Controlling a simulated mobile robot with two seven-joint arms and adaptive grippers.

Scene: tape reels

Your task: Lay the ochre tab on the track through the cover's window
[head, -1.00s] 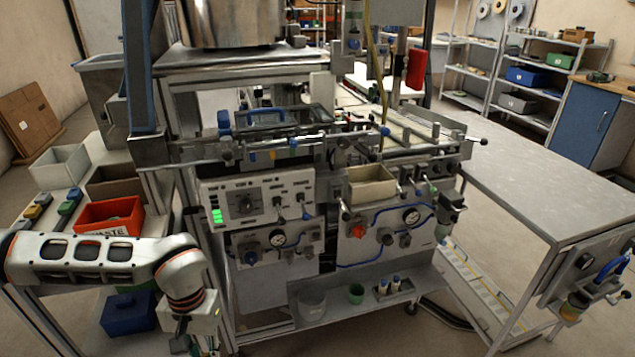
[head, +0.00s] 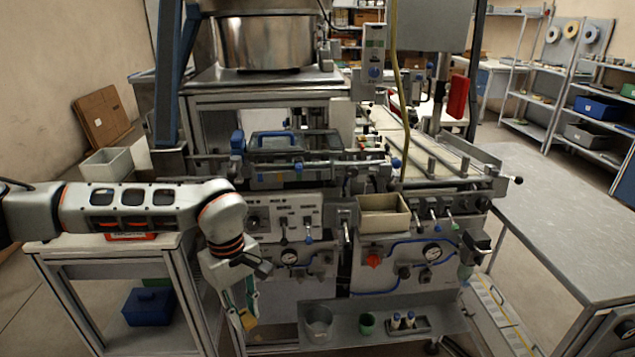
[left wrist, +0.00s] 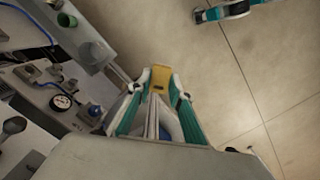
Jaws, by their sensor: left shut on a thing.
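My left gripper (head: 247,318) hangs fingers-down in front of the machine's lower left front. It is shut on the ochre tab (left wrist: 159,76), a small flat yellowish piece with a dark slot, held between the teal fingertips. The tab also shows in the head view (head: 248,320). The blue-handled cover (head: 275,146) sits on the machine's deck, above and beyond the gripper. I cannot make out its window or the track. A teal and dark piece at the top of the left wrist view, probably my right gripper (left wrist: 222,12), shows too little to judge its fingers.
A beige bin (head: 383,213) sticks out from the machine's front. A lower shelf (head: 345,322) holds cups and small bottles. A grey bench (head: 560,215) stands at the right. My left arm passes over the side cart (head: 105,250). Open floor shows in the left wrist view.

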